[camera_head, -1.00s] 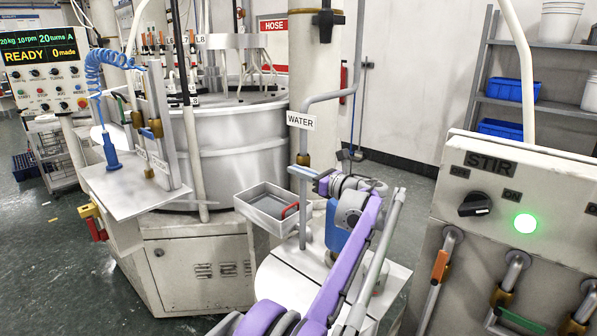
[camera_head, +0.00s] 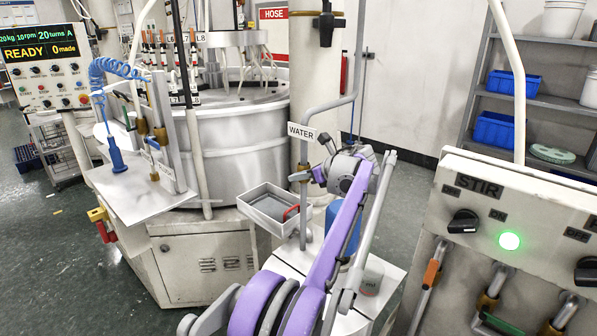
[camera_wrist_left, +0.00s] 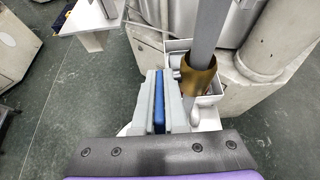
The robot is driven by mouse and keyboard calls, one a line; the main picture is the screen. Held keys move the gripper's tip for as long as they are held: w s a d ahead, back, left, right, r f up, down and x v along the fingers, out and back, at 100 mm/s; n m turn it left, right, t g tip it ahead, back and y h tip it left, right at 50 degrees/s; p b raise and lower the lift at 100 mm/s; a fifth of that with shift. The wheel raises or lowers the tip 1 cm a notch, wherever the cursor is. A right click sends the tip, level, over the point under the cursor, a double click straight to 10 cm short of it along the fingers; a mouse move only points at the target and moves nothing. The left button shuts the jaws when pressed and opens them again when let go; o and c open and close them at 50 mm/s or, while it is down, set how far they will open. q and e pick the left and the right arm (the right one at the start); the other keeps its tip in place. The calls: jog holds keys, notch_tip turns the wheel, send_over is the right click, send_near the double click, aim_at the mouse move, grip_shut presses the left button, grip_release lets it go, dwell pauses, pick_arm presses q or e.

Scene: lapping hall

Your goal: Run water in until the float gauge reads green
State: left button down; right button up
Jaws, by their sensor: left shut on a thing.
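The water pipe, with a WATER sign (camera_head: 301,131), runs down beside the pale column and carries a brass valve (camera_head: 301,170). The brass body also shows in the left wrist view (camera_wrist_left: 197,76), close to the right of the fingers. My left gripper (camera_head: 318,172) is at the valve. In the left wrist view its grey fingers (camera_wrist_left: 159,103) are shut on a flat blue piece (camera_wrist_left: 159,98), which looks like the valve's lever; its joint to the valve is not clear. I cannot make out a float gauge or its reading. My right gripper is not in view.
A blue container (camera_head: 346,234) stands behind my arm. The STIR panel (camera_head: 535,215) with a green lamp stands at the right. The lapping machine (camera_head: 245,150) fills the back left.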

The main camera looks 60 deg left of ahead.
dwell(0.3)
pick_arm(q)
jog(key=c, duration=1)
grip_release()
jog(key=shift+o, duration=0.2)
jog(key=shift+r, duration=0.1)
jog(key=v, duration=1.1)
jog(key=shift+s+a, duration=0.1)
jog(key=shift+a, duration=0.05)
